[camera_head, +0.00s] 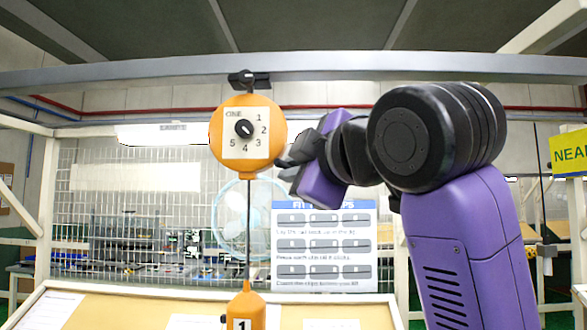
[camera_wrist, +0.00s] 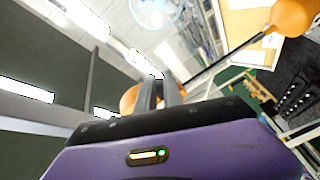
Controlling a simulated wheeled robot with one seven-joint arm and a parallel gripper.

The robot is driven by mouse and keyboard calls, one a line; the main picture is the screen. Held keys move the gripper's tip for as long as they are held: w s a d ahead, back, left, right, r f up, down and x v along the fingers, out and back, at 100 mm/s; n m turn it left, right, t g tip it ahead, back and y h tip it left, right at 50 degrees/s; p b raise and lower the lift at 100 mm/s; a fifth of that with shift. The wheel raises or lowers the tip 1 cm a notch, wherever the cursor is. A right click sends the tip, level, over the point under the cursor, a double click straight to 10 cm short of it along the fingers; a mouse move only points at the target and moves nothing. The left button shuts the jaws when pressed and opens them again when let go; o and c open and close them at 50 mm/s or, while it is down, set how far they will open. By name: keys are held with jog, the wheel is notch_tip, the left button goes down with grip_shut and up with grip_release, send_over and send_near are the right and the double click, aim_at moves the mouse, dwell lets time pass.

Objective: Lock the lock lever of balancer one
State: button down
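Balancer one (camera_head: 270,106) is a round orange housing hung under the beam. Its white label (camera_head: 232,148) reads ONE, with numbers around a black knob (camera_head: 243,128). I cannot tell for certain which part is the lock lever. A cable runs down to an orange lower body (camera_head: 246,305) marked 1. My gripper (camera_head: 285,168) is just right of the housing's lower edge, its two dark fingertips pointing left. In the wrist view the fingers (camera_wrist: 161,92) show a narrow gap with nothing seen held. The orange housing (camera_wrist: 128,99) is partly hidden behind them.
A grey overhead beam (camera_head: 150,88) crosses above the balancer. A fit steps board (camera_head: 323,245), a fan (camera_head: 232,215) and a wire mesh wall stand behind. A yellow tan board (camera_head: 130,310) lies below. Space left of the balancer is clear.

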jog(key=shift+d+r+n+g, duration=0.1)
jog(key=shift+r+n+g, duration=0.15)
jog(key=shift+n, duration=0.45)
jog(key=shift+g, duration=0.25)
jog(key=c, duration=1.5)
grip_release()
